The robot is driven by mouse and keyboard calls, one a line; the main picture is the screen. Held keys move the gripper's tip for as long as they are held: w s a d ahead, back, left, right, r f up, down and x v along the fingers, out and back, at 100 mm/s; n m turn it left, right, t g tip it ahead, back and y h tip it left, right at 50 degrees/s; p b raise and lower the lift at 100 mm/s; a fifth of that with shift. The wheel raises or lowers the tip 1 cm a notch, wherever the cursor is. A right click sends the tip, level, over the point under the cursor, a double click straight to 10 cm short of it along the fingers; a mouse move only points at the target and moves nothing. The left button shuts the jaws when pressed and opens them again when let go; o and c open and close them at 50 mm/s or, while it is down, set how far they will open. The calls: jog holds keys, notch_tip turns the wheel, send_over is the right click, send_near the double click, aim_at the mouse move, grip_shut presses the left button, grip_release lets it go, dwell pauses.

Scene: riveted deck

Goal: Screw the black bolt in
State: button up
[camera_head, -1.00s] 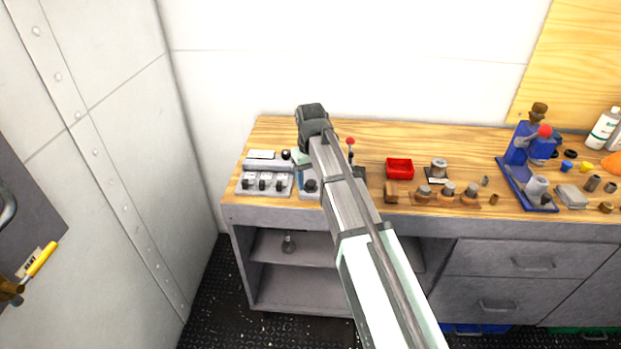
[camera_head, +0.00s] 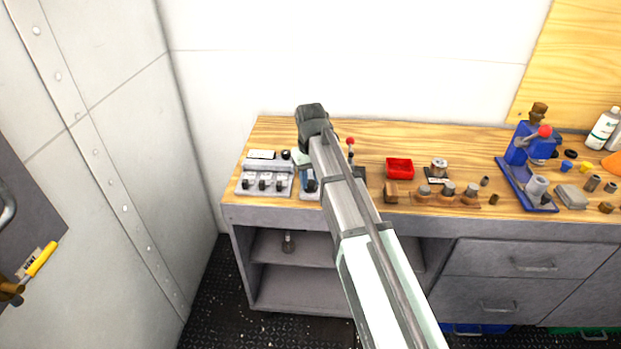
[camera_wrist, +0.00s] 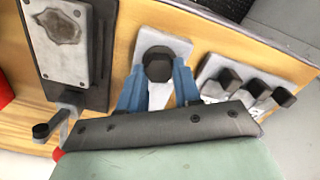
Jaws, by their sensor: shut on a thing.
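The black bolt (camera_wrist: 158,67) stands with its dark head up on a small light grey plate (camera_wrist: 160,42) in the wrist view. My gripper (camera_wrist: 158,84) has a blue finger on each side of the bolt head and is shut on it. In the head view my arm reaches over the bench, and the bolt (camera_head: 312,186) shows partly beside the wrist. The bolt's shank is hidden, so I cannot tell how deep it sits.
A grey block with several black knobs (camera_head: 263,185) stands close to the left of the bolt's plate. A dark board with a grey plate (camera_wrist: 70,40) is on the other side. A red tray (camera_head: 399,168) and a blue press (camera_head: 522,165) stand further right on the wooden bench.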

aim_at(312, 183)
jog(key=shift+m, duration=0.3)
jog(key=m, duration=0.4)
jog(key=shift+m, duration=0.4)
jog(key=m, duration=0.5)
jog(key=shift+d, duration=0.1)
jog(key=m, duration=0.5)
jog(key=shift+m, duration=0.4)
jog(key=m, duration=0.4)
jog(key=shift+m, duration=0.3)
jog(key=o, duration=1)
jog(key=shift+d, duration=0.1)
jog(key=shift+o, duration=0.2)
notch_tip(312, 183, up, 14)
